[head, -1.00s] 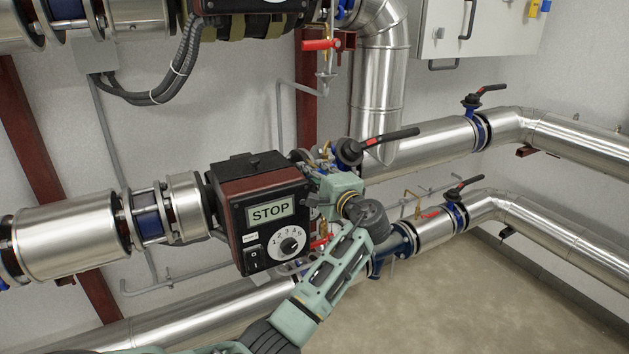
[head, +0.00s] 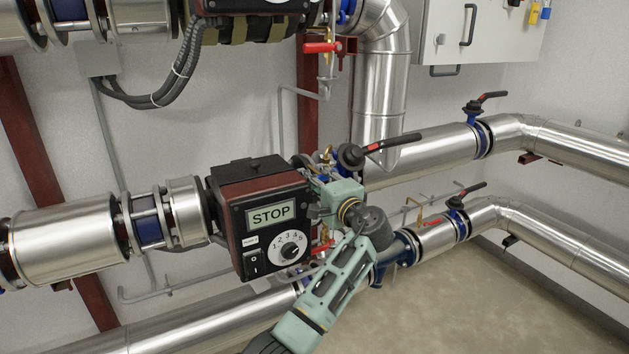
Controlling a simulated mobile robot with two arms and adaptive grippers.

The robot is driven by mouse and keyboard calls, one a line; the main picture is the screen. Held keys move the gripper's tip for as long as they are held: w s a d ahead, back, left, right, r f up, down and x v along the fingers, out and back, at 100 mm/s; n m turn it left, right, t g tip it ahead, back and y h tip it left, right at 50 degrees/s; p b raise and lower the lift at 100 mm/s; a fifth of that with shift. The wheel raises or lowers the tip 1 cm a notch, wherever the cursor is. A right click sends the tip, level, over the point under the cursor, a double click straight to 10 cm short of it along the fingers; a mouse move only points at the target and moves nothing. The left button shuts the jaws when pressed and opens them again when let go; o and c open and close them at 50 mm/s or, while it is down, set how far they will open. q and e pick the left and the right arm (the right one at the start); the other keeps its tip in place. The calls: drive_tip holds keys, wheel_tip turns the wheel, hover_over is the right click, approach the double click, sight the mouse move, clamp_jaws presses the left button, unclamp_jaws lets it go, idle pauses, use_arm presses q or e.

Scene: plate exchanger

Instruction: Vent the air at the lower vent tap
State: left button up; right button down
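Another red lever (head: 432,222) sits with a brass fitting on the lower pipe further right. I cannot tell for sure which one is the lower vent tap.
The pump box (head: 268,218) reads STOP and has a numbered dial. Another red-lever tap (head: 322,47) is higher up. Open floor (head: 470,300) lies at lower right.

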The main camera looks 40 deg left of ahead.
use_arm(q)
drive_tip(key=shift+o, duration=0.5)
drive_tip(key=shift+d, duration=0.15)
drive_tip(key=v, duration=1.1)
drive_tip(key=shift+s+d, duration=0.2)
drive_tip(key=shift+d, duration=0.1)
